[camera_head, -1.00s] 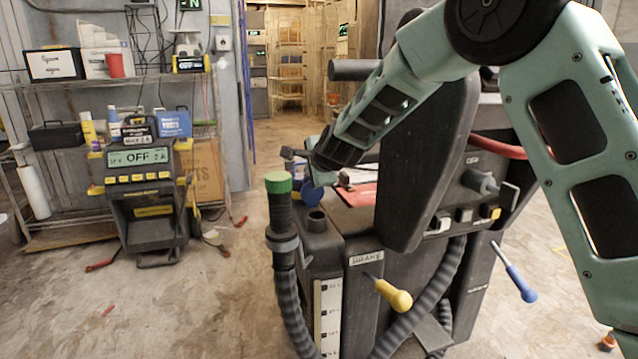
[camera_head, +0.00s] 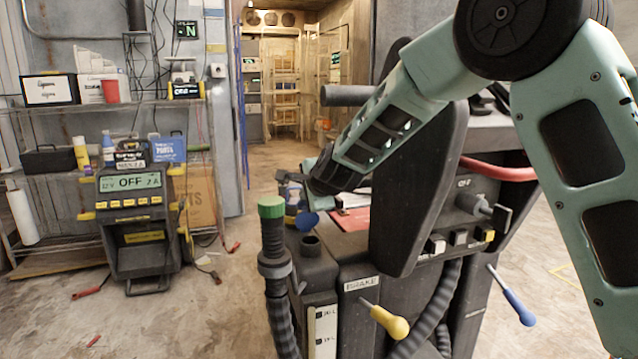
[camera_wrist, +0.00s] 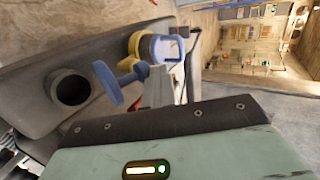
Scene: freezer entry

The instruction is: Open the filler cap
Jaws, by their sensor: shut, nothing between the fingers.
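The filler cap (camera_head: 307,220) is a blue disc that stands tilted up beside the open filler neck (camera_head: 311,244) on top of the dark machine. In the wrist view the cap (camera_wrist: 108,84) stands on edge to the right of the neck (camera_wrist: 71,89), whose dark mouth is uncovered. My gripper (camera_head: 287,180) is shut and empty, above and behind the cap in the head view. Its fingertips are small and partly hidden there. I cannot tell whether it touches the cap.
A ribbed hose with a green top (camera_head: 271,207) stands just left of the neck. The yellow brake handle (camera_head: 388,322) and a blue-handled lever (camera_head: 518,308) stick out in front. A dark upright panel (camera_head: 420,190) stands to the right.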

